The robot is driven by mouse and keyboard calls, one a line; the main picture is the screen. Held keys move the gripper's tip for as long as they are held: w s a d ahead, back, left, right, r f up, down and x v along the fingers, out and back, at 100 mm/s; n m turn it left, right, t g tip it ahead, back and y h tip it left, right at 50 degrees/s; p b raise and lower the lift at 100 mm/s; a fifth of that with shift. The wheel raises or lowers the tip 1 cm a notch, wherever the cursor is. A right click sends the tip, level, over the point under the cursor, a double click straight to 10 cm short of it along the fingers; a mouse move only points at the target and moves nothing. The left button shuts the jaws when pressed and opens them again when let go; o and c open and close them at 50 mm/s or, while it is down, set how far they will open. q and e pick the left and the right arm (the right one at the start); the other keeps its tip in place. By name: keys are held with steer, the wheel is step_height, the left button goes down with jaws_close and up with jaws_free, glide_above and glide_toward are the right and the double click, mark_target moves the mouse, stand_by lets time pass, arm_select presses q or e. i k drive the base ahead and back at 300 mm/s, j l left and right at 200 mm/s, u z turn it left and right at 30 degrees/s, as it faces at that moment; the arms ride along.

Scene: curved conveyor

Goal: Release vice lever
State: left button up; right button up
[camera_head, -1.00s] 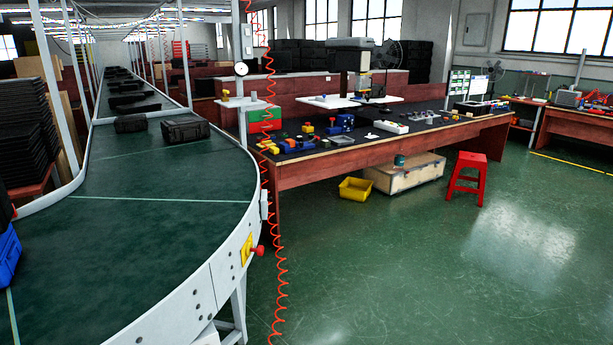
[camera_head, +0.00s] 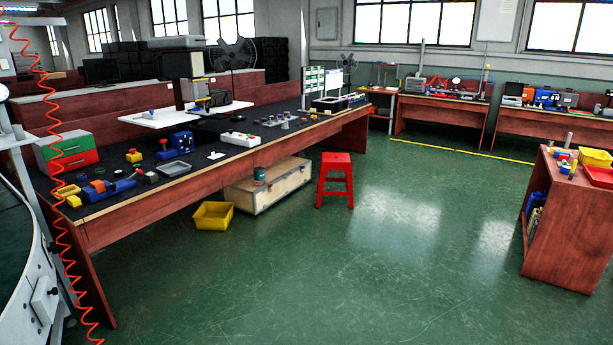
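A long dark-topped workbench (camera_head: 230,150) with red-brown wooden sides runs from the near left toward the back. On its near left end lies a low blue item with an orange part (camera_head: 107,188), which may be a vice; it is too small to tell, and no lever can be made out. A second blue device (camera_head: 181,141) stands farther along the bench. Neither of my grippers is in view.
A yellow bin (camera_head: 213,215), a wooden crate (camera_head: 268,188) and a red stool (camera_head: 335,179) stand along the bench's front. A wooden cabinet (camera_head: 566,235) is at the right. A coiled red hose (camera_head: 62,195) hangs at the left. The green floor between is open.

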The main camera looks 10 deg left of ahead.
mark_target(138, 171)
steer(key=i+u, duration=0.15)
steer(key=i, duration=0.3)
steer(key=i+l+u, duration=0.2)
steer(key=i, duration=0.25)
steer(key=i+l+u, duration=0.15)
steer(key=i, duration=0.25)
steer(key=i+l+u, duration=0.2)
steer(key=i, duration=0.25)
